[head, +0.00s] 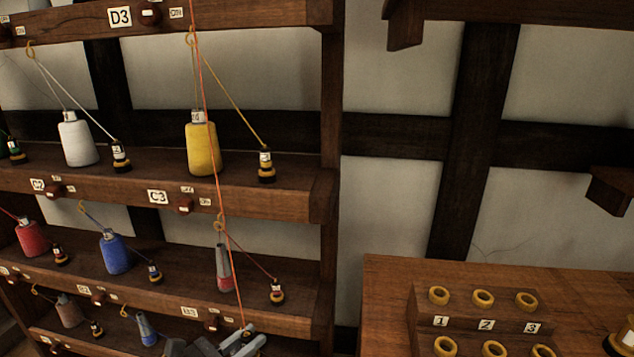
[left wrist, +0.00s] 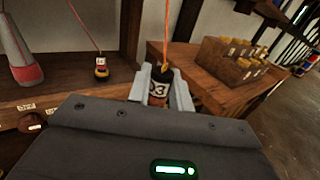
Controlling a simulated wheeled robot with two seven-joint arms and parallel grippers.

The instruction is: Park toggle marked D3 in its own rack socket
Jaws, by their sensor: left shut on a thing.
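My left gripper (head: 240,343) is low in the head view, in front of the lower shelves. In the left wrist view its pale fingers (left wrist: 160,85) are shut on a dark toggle marked D3 (left wrist: 157,87), which looks roughly upright. An orange cord (head: 213,150) runs from the toggle up past the top of the head view. The D3 plate (head: 120,16) is on the front edge of the top visible shelf, beside a dark red round fitting (head: 150,14). I cannot make out an empty D3 socket. My right gripper is not in view.
The wooden rack holds a yellow cone (head: 202,148), a white cone (head: 77,140), a blue cone (head: 114,252) and a grey-red cone (head: 224,268), with parked toggles such as the yellow-cord one (head: 266,167). A bench (head: 385,300) at right carries a stepped block with yellow rings (head: 483,298).

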